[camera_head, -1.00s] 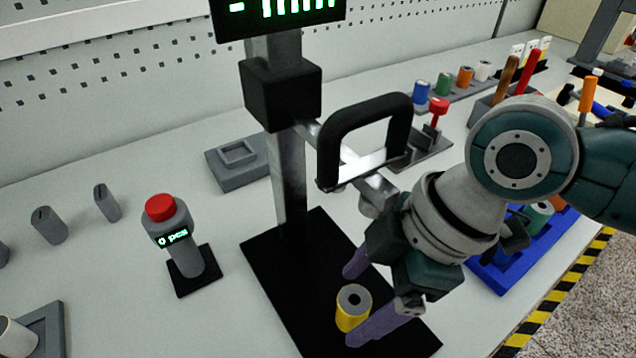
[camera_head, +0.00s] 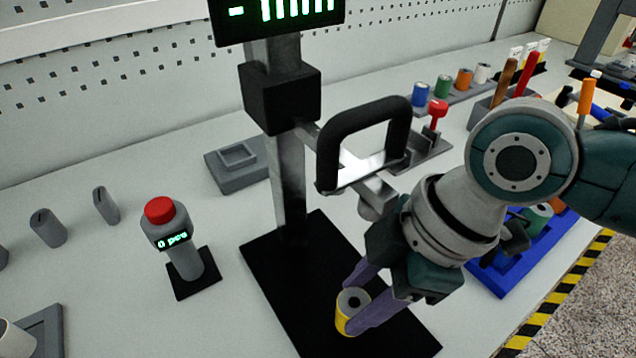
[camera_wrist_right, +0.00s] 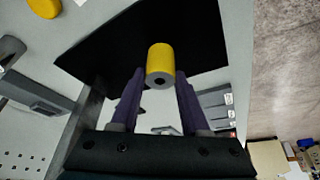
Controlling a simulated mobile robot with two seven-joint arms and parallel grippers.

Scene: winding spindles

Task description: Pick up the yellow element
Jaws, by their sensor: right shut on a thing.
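The yellow element (camera_head: 344,318) is a short yellow cylinder with a grey top and a dark centre hole. It stands upright on the black base plate (camera_head: 290,282) of the stand with the digital display. My right gripper (camera_head: 354,307) has its two purple fingers on either side of the element and is shut on it. In the right wrist view the yellow element (camera_wrist_right: 160,60) shows between the finger ends. The near finger hides part of its side in the head view. My left gripper is not in view.
A black handle (camera_head: 365,130) on the stand is just above my right wrist. A red-topped button post (camera_head: 176,240) stands at left. A blue tray (camera_head: 510,275) lies at right near the striped table edge. Several coloured cylinders stand at the back.

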